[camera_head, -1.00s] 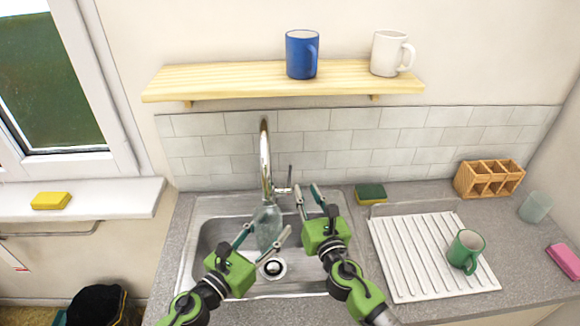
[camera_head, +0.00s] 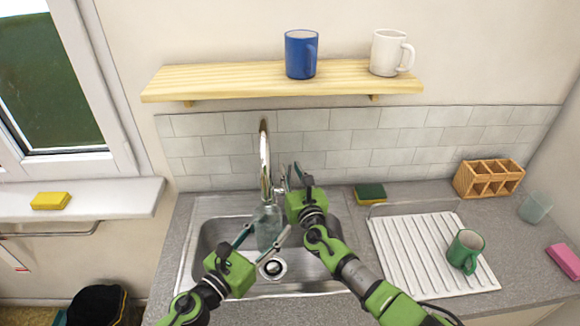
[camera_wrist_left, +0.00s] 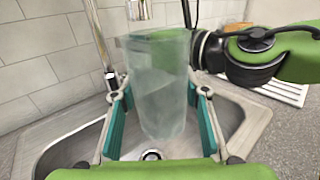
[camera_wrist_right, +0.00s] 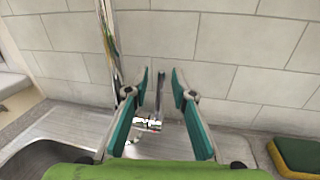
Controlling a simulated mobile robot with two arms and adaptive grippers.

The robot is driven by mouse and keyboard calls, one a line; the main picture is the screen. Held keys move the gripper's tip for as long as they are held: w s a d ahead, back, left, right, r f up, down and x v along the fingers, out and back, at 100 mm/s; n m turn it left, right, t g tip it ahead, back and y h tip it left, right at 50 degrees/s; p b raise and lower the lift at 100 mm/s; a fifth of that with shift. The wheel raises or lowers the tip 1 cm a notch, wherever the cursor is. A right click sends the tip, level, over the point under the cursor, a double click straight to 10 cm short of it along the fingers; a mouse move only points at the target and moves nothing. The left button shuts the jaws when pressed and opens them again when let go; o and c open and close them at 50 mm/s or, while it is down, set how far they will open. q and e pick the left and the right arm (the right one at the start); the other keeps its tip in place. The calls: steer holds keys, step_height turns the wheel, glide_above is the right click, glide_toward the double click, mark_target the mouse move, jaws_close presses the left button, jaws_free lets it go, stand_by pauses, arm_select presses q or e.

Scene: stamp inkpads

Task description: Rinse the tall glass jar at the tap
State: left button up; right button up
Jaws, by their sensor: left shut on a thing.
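The tall glass jar (camera_head: 268,232) is clear and upright over the sink (camera_head: 208,240), below the chrome tap (camera_head: 264,150). My left gripper (camera_head: 262,238) is shut on the jar, with one finger on each side of it. The left wrist view shows the jar (camera_wrist_left: 160,95) between the teal finger pads, with the spout (camera_wrist_left: 138,10) above and behind its rim. My right gripper (camera_head: 290,178) is open at the tap's right side. In the right wrist view, its fingers (camera_wrist_right: 160,78) stand apart on either side of the upright tap lever (camera_wrist_right: 157,95). I see no clear water stream.
A green and yellow sponge (camera_head: 370,193) lies behind the drying rack (camera_head: 400,255), which holds a green mug (camera_head: 465,250). A wooden caddy (camera_head: 488,179), a glass (camera_head: 535,208) and a pink sponge (camera_head: 563,260) are at the right. The shelf (camera_head: 230,80) carries two mugs.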

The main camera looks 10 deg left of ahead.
steer(key=shift+w+a, duration=0.3)
steer(key=shift+w, duration=0.25)
steer(key=shift+w+r, duration=0.15)
steer(key=shift+w, duration=0.25)
jaws_close()
